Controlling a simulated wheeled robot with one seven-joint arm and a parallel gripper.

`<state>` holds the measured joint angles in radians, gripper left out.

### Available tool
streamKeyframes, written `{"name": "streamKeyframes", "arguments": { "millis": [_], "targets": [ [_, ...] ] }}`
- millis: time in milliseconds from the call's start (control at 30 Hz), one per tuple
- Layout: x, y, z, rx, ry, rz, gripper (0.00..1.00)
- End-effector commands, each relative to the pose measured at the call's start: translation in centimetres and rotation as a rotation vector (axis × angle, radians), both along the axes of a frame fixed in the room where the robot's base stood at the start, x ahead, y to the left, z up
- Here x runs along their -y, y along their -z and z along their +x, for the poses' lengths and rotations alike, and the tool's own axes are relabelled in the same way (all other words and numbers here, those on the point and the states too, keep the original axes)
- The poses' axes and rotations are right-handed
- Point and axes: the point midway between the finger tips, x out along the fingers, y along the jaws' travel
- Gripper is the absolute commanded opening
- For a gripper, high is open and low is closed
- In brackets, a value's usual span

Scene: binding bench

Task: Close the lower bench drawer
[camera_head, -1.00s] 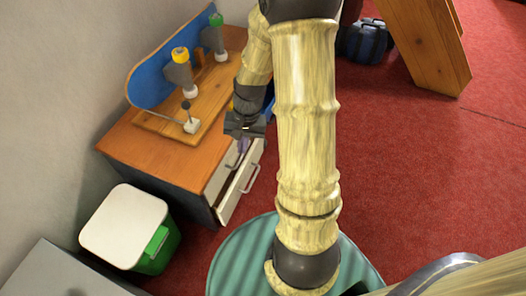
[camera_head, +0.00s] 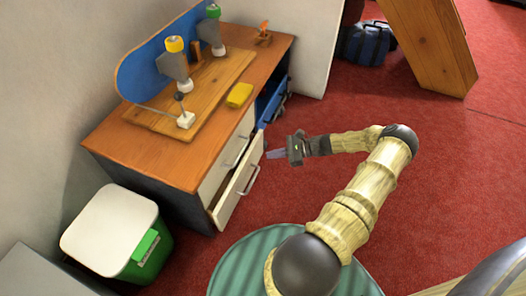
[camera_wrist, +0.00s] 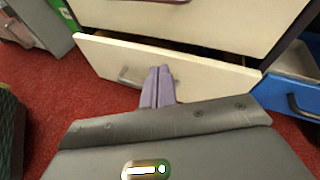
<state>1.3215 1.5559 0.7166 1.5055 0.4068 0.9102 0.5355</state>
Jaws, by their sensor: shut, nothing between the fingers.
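The lower bench drawer (camera_head: 238,192) has a white front with a metal handle and stands partly out from the bench. In the wrist view the lower drawer front (camera_wrist: 205,75) fills the middle, with a dark gap above it and its handle (camera_wrist: 128,77) left of my fingers. My gripper (camera_head: 272,154) is shut and empty, in front of the bench, its fingers pointing at the drawer side. In the wrist view my closed fingers (camera_wrist: 158,85) overlap the lower front; I cannot tell whether they touch it. The upper white drawer (camera_head: 222,165) looks closed.
A blue drawer (camera_head: 270,101) at the bench's right part is open. A white-lidded green bin (camera_head: 115,235) stands left of the bench. A yellow block (camera_head: 239,95) and a board with fixtures are on the bench top (camera_head: 150,155).

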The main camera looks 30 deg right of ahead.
Motion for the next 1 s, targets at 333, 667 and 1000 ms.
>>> {"name": "streamKeyframes", "arguments": {
  "millis": [333, 667, 1000],
  "targets": [
    [8.5, 5.6, -1.9, 0.061, 0.387, 0.337, 0.00],
    [8.9, 5.7, -2.0, 0.065, 0.406, 0.355, 0.00],
    [7.4, 5.9, -0.2, 0.064, 0.402, 0.355, 0.00]
  ]
}}
